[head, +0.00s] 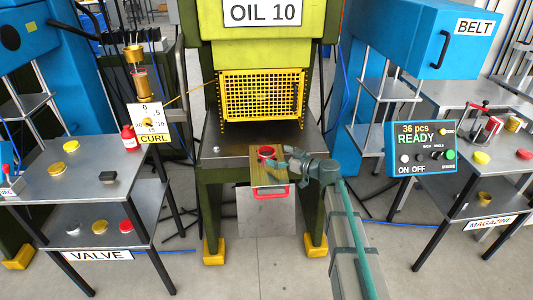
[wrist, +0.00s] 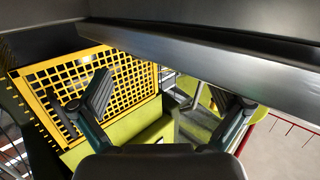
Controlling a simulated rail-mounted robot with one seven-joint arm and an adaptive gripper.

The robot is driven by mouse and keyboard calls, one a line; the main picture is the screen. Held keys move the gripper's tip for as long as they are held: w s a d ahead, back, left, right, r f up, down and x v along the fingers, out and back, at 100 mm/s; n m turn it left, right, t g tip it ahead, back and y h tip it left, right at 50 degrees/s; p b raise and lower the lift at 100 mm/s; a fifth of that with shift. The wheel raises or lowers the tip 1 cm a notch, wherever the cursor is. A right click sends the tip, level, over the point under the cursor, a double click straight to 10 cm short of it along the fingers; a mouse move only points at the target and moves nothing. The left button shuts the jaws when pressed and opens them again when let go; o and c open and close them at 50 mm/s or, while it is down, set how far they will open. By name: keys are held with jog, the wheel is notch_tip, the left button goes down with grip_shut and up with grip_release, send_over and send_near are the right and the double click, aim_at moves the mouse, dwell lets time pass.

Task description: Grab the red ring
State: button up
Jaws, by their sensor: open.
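A small red ring (head: 266,152) sits on top of an olive-brown block (head: 262,173) at the front of the press table, in the head view. My gripper (head: 280,161) is just right of the ring, its fingers pointing left toward it and close to the block. Whether the fingers touch the ring or block I cannot tell. In the wrist view my gripper (wrist: 166,100) has its two fingers spread wide with nothing between them. The ring is not clearly visible in the wrist view.
A red handle (head: 271,192) hangs at the block's front. The yellow mesh guard (head: 262,95) stands behind, also in the wrist view (wrist: 95,85). A grey VALVE table (head: 75,180) is left; a BELT machine (head: 420,35) and control box (head: 421,148) are right. A grey bar crosses close above my fingers.

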aim_at(261, 149)
jog(key=p+x, duration=0.1)
jog(key=x, duration=0.4)
jog(key=shift+d+p, duration=0.1)
jog(key=shift+p, duration=0.2)
jog(key=c, duration=0.8)
